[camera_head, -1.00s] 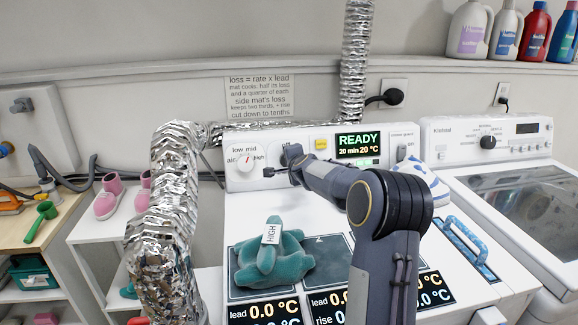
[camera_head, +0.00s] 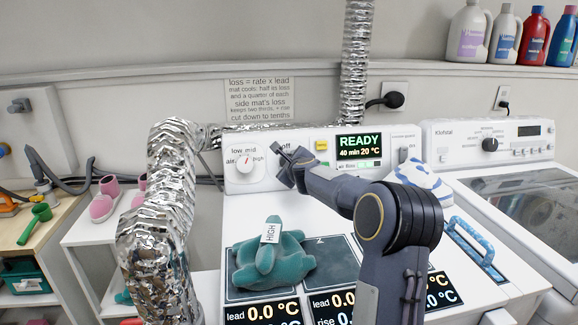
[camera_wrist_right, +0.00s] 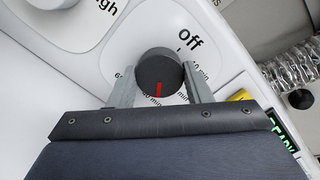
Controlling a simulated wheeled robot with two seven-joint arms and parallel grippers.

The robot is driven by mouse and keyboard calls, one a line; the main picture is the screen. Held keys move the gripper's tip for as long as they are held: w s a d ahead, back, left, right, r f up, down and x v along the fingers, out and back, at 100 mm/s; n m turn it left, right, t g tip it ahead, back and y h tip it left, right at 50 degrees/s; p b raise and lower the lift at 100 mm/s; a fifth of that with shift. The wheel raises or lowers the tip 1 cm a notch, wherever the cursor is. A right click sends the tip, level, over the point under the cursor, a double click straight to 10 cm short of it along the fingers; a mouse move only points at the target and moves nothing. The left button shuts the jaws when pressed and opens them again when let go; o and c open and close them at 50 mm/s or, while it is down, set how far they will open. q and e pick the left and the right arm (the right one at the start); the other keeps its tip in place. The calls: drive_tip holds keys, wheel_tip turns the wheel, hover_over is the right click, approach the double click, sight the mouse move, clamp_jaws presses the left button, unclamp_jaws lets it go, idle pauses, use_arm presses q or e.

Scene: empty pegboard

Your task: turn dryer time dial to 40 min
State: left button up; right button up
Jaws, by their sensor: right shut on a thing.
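The time dial (camera_wrist_right: 158,64) is a dark grey knob with a red pointer line. In the right wrist view it sits between the two fingers of my right gripper (camera_wrist_right: 160,82), which is shut on it. The "off" mark is above it, and the pointer aims toward the bottom of the picture. The minute labels around the dial are partly hidden. In the head view my right gripper (camera_head: 286,158) is at the dryer panel and mostly hides the dial. The dryer display (camera_head: 359,147) reads READY, 40 min, 20 °C. My left gripper is not in view.
A white heat dial (camera_head: 245,162) stands left of the time dial. A yellow button (camera_head: 321,145) is to its right. A foil duct (camera_head: 165,230) rises at left.

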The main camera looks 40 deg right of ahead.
drive_tip(key=shift+f+m, duration=0.15)
drive_tip(key=shift+m, duration=0.45)
drive_tip(key=o, duration=1)
drive_tip(key=b+v, duration=0.1)
drive_tip(key=v, duration=0.7)
